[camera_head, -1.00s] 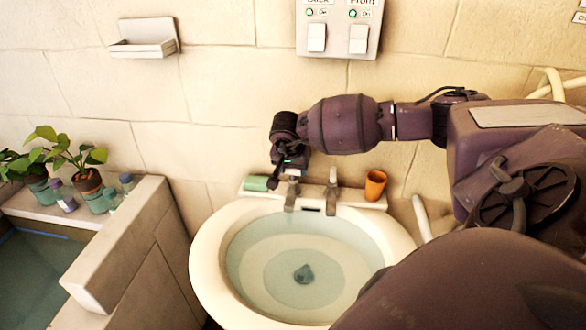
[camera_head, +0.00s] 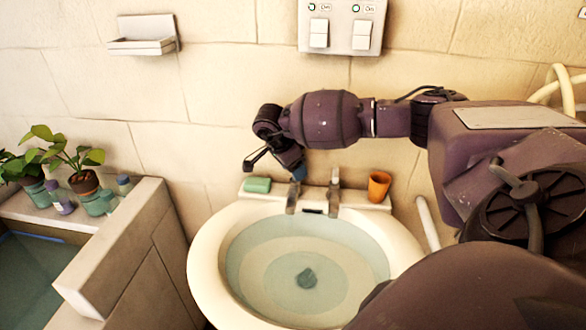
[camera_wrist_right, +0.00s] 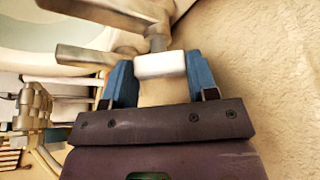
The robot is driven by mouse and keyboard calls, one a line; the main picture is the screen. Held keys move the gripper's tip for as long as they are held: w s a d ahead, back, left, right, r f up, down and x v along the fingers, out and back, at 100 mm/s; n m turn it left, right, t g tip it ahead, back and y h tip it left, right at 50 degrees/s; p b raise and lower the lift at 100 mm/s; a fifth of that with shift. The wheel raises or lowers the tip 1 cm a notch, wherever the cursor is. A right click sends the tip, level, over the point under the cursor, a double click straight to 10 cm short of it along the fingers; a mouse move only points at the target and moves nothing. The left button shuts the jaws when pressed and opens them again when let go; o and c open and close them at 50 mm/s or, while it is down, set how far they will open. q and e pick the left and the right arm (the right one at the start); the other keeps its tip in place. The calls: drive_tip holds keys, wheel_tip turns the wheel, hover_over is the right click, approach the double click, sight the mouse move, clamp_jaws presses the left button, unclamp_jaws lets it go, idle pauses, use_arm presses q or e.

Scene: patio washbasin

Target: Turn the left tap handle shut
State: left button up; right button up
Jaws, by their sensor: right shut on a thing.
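The left tap (camera_head: 292,200) stands on the back ledge of the washbasin, its metal spout pointing forward over the bowl. Its pale handle shows between the blue fingers in the right wrist view (camera_wrist_right: 160,66). My right gripper (camera_head: 298,175) reaches down onto that handle from above and is shut on it; in the right wrist view (camera_wrist_right: 158,64) one finger lies on each side. In the head view the gripper hides most of the handle. The right tap (camera_head: 334,195) stands beside it, with its handle upright. My left gripper is not in view.
The washbasin (camera_head: 208,262) holds water with a dark drain at the bottom. A green soap bar (camera_head: 257,185) lies left of the taps, and an orange cup (camera_head: 379,186) stands to the right. The wall is close behind. Potted plants (camera_head: 84,181) stand at the left.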

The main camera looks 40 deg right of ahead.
drive_tip(key=shift+m, duration=0.3)
drive_tip(key=shift+r, duration=0.1)
drive_tip(key=o, duration=0.9)
